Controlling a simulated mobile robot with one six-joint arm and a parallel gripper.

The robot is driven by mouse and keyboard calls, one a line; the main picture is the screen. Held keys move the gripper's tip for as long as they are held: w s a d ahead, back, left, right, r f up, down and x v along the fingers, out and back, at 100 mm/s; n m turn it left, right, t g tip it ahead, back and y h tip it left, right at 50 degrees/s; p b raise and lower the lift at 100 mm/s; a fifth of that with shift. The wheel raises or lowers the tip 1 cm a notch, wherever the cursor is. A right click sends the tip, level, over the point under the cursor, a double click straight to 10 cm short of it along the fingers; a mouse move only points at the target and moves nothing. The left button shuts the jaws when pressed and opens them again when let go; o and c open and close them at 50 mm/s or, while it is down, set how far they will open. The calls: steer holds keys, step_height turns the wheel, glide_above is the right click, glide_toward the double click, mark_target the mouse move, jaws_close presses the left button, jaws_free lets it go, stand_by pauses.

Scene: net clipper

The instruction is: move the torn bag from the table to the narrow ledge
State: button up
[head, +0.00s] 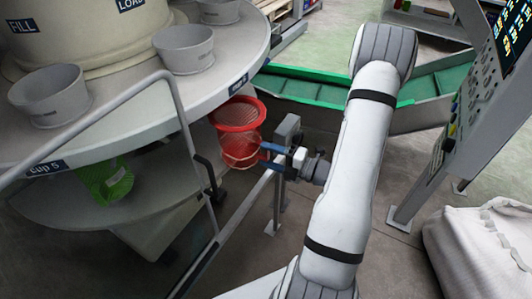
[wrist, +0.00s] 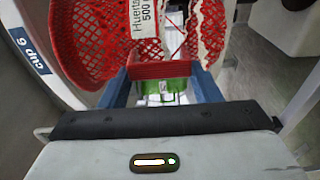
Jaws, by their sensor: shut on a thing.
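The torn bag (head: 240,150) is a red net with a white printed label. In the head view it hangs at the round table's edge, in the jaws of my gripper (head: 264,158). In the wrist view the red net (wrist: 88,45) fills the top, with a ragged pale edge on its right part. My gripper (wrist: 165,92) has blue fingers shut on a red strip at the bag's near end. The round grey table (head: 205,75) is on the left. I cannot tell which surface is the narrow ledge.
Grey cups (head: 50,95) stand on the table. A metal rail (head: 185,130) runs around its front. A green net bag (head: 105,180) is below the tabletop. A green-lined trough (head: 310,90) lies behind, a control panel (head: 490,85) and a pale sack (head: 480,250) at right.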

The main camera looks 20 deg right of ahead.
steer(key=p+v, duration=0.1)
steer(key=v, duration=0.5)
steer(key=shift+s+a, duration=0.2)
steer(key=shift+s, duration=0.05)
stand_by(0.5)
stand_by(0.5)
